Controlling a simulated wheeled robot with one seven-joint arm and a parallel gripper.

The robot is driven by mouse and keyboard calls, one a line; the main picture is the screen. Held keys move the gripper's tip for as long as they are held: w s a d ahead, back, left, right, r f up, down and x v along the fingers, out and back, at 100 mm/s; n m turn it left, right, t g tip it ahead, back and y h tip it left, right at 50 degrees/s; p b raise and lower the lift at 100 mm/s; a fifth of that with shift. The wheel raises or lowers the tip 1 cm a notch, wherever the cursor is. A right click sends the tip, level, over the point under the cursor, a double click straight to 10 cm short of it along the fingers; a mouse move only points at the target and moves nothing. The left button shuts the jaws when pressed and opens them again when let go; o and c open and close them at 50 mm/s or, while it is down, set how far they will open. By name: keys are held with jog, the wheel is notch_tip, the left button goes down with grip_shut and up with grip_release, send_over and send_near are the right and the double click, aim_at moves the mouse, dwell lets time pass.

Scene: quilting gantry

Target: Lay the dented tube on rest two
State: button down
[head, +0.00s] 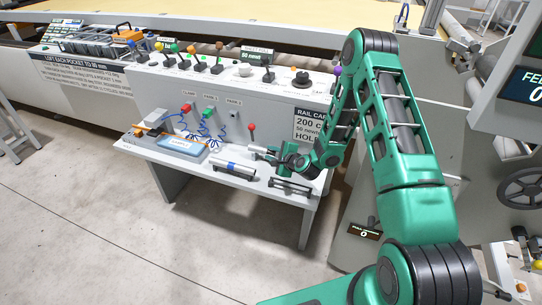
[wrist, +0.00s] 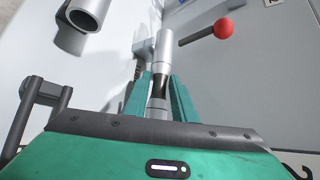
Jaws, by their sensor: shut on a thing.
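My gripper (head: 278,156) is just above the white shelf and is shut on a silver tube (head: 257,150). In the wrist view the teal fingers (wrist: 160,98) close on that tube (wrist: 163,47), which has a dark section by the fingers; I cannot tell whether this is a dent. A second silver tube (head: 234,169) with a blue band lies on the shelf at the left; its open end shows in the wrist view (wrist: 88,14). An empty black rest (head: 289,187) stands near the shelf's right front; a dark frame (wrist: 30,115) shows at left in the wrist view. No rest number is readable.
A red-knobbed lever (head: 251,130) rises behind the held tube and is close to it in the wrist view (wrist: 222,29). A panel of coloured levers (head: 215,62) runs above.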

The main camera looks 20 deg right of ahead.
jog(key=shift+f, duration=0.25)
jog(key=shift+f, duration=0.15)
jog(key=c, duration=1.5)
grip_release()
jog(key=shift+o, duration=0.2)
